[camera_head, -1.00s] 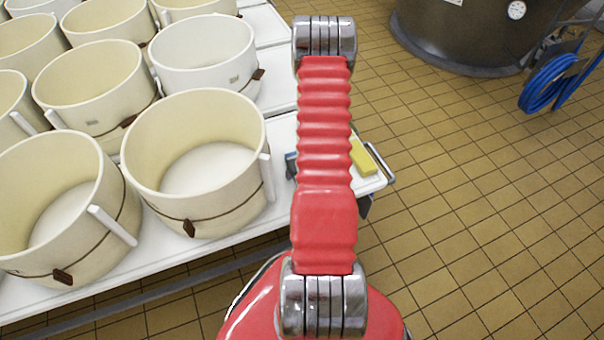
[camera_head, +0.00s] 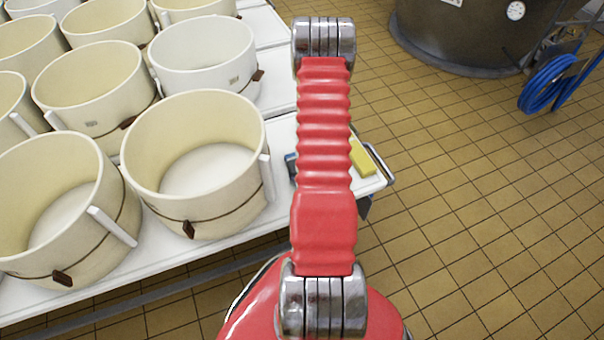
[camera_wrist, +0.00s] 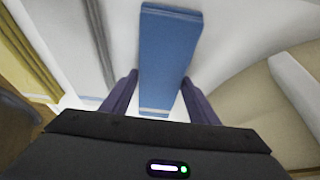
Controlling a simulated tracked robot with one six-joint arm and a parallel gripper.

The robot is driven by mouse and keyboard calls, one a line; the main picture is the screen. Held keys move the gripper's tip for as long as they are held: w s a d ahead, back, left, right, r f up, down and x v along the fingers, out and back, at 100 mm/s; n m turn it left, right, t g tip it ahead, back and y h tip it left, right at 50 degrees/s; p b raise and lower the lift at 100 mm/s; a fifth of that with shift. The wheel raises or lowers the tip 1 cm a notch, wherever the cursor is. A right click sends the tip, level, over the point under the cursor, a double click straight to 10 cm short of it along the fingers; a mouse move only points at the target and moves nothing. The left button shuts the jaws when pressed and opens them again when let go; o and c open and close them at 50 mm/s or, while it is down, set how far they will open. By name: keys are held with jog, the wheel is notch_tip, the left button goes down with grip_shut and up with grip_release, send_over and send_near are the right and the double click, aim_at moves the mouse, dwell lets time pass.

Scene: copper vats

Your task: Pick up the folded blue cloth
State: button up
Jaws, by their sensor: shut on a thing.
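The folded blue cloth (camera_wrist: 168,55) fills the middle of the wrist view, a long blue strip with pale stripes near its ends. My gripper (camera_wrist: 157,92) has its two dark purple fingers on either side of the cloth, shut on it. In the head view only a small blue-grey part of the cloth (camera_head: 291,165) shows at the left of my red arm, on the white table. The arm hides the rest of it and my gripper.
Several cream round moulds (camera_head: 195,150) crowd the white table (camera_head: 285,135), the nearest just left of my arm. A yellow block (camera_head: 361,158) lies at the table's right end. A dark vat (camera_head: 455,35) and coiled blue hose (camera_head: 548,85) stand beyond. The tiled floor at right is clear.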

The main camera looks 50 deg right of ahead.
jog(key=shift+r, duration=0.1)
notch_tip(320, 180, up, 18)
dwell(1.5)
dwell(0.8)
